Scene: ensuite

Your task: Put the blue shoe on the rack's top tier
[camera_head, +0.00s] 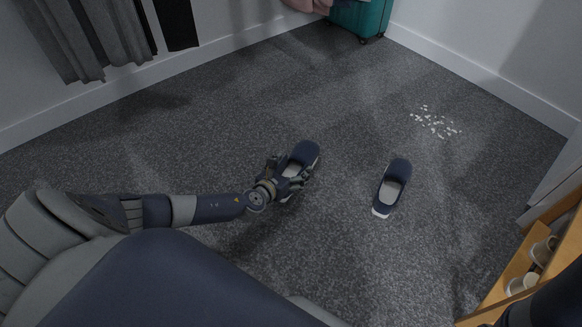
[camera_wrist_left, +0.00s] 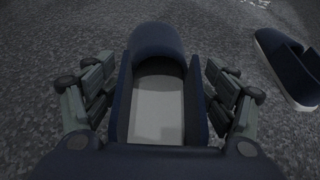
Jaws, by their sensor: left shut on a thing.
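My left gripper (camera_head: 288,178) is shut on a blue shoe (camera_head: 305,153), a dark blue slip-on with a pale insole. In the left wrist view the held shoe (camera_wrist_left: 157,45) sits between the two fingers (camera_wrist_left: 157,100), toe pointing away. I cannot tell whether its sole touches the carpet. A second, matching blue shoe (camera_head: 398,170) lies on the carpet to the right, apart from the gripper; part of it shows in the left wrist view (camera_wrist_left: 290,66). The wooden rack (camera_head: 519,263) stands at the lower right, only partly in view. My right gripper is not in view.
Pale shoes (camera_head: 523,283) sit on the rack. White scraps (camera_head: 434,122) lie scattered on the carpet at the right. A teal suitcase (camera_head: 361,17) stands at the back wall, and dark clothes (camera_head: 85,38) hang at the upper left. The carpet between is largely clear.

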